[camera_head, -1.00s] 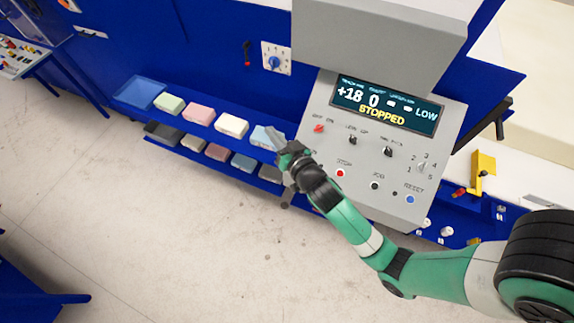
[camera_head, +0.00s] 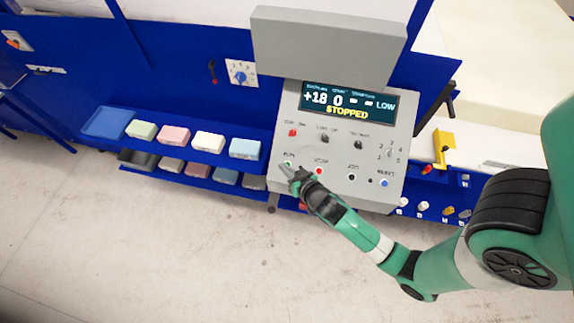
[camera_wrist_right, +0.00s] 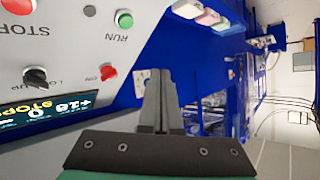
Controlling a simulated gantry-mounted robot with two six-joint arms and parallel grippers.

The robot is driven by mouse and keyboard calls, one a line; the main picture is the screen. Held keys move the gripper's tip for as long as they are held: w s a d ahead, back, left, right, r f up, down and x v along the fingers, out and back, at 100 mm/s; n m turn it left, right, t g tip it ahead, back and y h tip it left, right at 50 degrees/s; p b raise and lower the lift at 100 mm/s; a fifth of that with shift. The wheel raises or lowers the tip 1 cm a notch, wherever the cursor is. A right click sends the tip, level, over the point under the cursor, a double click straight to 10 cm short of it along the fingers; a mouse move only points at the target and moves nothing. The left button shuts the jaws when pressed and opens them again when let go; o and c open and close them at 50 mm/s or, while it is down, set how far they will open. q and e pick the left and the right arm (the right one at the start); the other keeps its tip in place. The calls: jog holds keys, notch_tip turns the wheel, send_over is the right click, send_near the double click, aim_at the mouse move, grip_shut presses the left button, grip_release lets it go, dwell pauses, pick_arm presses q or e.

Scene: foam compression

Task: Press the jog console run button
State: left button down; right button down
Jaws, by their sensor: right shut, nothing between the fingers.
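The jog console (camera_head: 345,120) is a tilted grey panel whose display reads STOPPED. The green run button (camera_wrist_right: 124,19) shows in the right wrist view, above its RUN label and to the upper left of the fingertips. The gripper is shut and empty. In the right wrist view its fingers (camera_wrist_right: 160,85) point up and appear apart from the button. My left gripper is not in view.
The red stop button (camera_head: 319,171) is right of my gripper, with a blue reset button (camera_head: 384,183) farther right. Black knobs and a red switch (camera_head: 293,132) sit above. A blue shelf (camera_head: 190,139) with coloured foam blocks stands left of the console.

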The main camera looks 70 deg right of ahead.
jog(key=d+f+b, duration=0.1)
jog(key=f, duration=0.1)
jog(key=d+f+b, duration=0.1)
jog(key=f, duration=0.1)
jog(key=d+f+b, duration=0.1)
jog(key=d+f, duration=0.1)
jog(key=shift+w+f+b, duration=0.2)
jog(key=shift+w+b, duration=0.1)
dwell(1.8)
jog(key=shift+d+f, duration=0.15)
jog(key=shift+f, duration=0.2)
